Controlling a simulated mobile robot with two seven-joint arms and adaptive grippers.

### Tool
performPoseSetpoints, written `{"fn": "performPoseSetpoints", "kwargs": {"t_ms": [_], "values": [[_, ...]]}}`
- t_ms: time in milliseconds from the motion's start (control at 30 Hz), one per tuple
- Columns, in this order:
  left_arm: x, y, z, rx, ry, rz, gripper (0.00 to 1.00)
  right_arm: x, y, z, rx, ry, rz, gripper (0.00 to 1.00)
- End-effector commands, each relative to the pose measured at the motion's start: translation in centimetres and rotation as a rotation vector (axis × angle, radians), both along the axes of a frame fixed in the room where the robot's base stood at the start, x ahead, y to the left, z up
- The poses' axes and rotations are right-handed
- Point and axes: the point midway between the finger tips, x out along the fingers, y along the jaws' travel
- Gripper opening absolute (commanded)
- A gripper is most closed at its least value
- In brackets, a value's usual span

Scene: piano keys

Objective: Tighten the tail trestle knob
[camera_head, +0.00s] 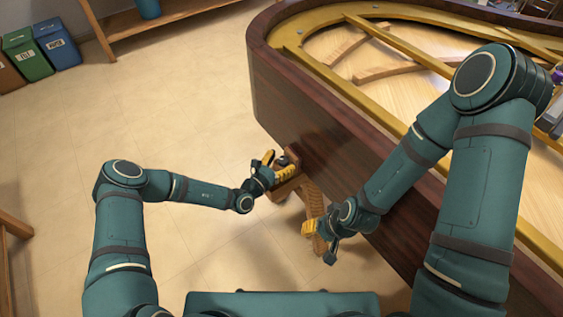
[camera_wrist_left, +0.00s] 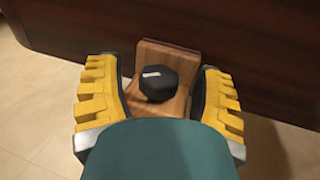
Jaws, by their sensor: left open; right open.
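The trestle knob (camera_wrist_left: 158,83) is black and faceted, with a small pale mark on top. It sits on a wooden trestle block (camera_wrist_left: 153,54) against the dark piano side. In the left wrist view the knob lies between the two yellow ridged fingers of my left gripper (camera_wrist_left: 160,97), with gaps on both sides. The gripper is open around it. In the head view my left gripper (camera_head: 269,169) is at the wooden trestle (camera_head: 313,205), beside the knob (camera_head: 284,161). My right gripper (camera_head: 319,238) is open and empty, lower, in front of the trestle's lower part.
The piano body (camera_head: 330,140), with its dark wooden side and gold frame, fills the right. My right forearm reaches over its edge. Coloured bins (camera_head: 55,45) and a wooden shelf (camera_head: 165,17) stand at the back left.

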Motion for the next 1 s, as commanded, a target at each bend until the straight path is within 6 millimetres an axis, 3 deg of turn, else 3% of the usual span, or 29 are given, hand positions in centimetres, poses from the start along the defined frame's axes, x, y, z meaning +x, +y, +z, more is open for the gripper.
{"fn": "performPoseSetpoints", "kwargs": {"t_ms": [167, 300, 333, 367, 733, 1000], "values": [[-0.01, 0.0, 0.01, 0.0, 0.0, 0.0, 0.66, 0.01, 0.0, 0.02, 0.0, 0.0, 0.0, 0.47], [-0.02, 0.01, 0.0, 0.0, 0.0, 0.0, 0.16, 0.01, 0.0, 0.02, 0.0, 0.0, 0.0, 0.47], [-0.03, 0.01, 0.0, 0.0, 0.0, 0.0, 0.06, 0.01, 0.0, 0.02, 0.0, 0.0, 0.0, 0.47], [-0.03, 0.01, -0.01, 0.0, 0.0, 0.0, 0.02, 0.01, 0.0, 0.02, 0.0, 0.0, 0.0, 0.47], [0.01, 0.02, -0.02, 0.001, 0.0, -0.02, 0.01, -0.01, 0.0, -0.01, 0.0, 0.0, 0.0, 0.47], [0.17, 0.14, -0.05, 0.006, -0.002, -0.15, 0.01, 0.02, -0.01, -0.21, 0.0, -0.001, 0.0, 0.47]]}}
